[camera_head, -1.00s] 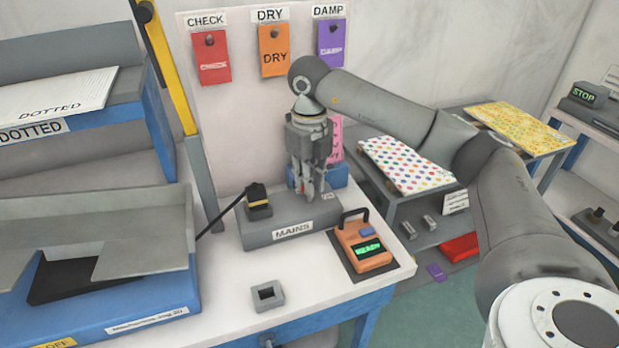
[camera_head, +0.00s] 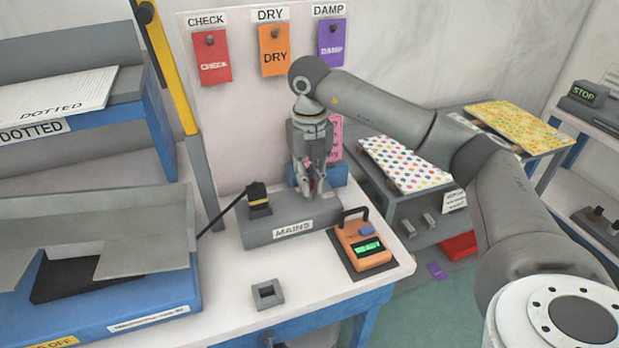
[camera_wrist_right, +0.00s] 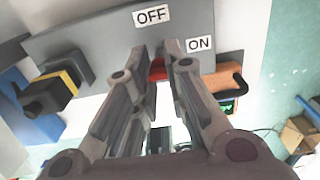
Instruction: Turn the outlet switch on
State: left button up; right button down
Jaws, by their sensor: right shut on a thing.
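The grey mains outlet box (camera_head: 263,232), labelled MAINS, lies on the white bench top. Its red switch (camera_wrist_right: 157,68) shows between my right fingertips in the right wrist view, below the OFF label (camera_wrist_right: 152,16) and left of the ON label (camera_wrist_right: 200,44). My right gripper (camera_head: 309,190) points down at the box; it also shows in the right wrist view (camera_wrist_right: 160,60), its fingers shut on the switch. Most of the switch is hidden by the fingers, so its setting cannot be told. My left gripper is not in view.
A black and yellow plug (camera_head: 258,200) sits in the box's left end, with a cable running left. An orange meter (camera_head: 363,243) with a lit green display stands right of the box. A small grey square holder (camera_head: 267,294) lies near the bench front.

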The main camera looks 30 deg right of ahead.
jog(key=shift+r, duration=0.1)
jog(key=c, duration=0.9)
grip_release()
notch_tip(320, 180, up, 12)
jog(key=shift+f, duration=0.1)
dwell(0.3)
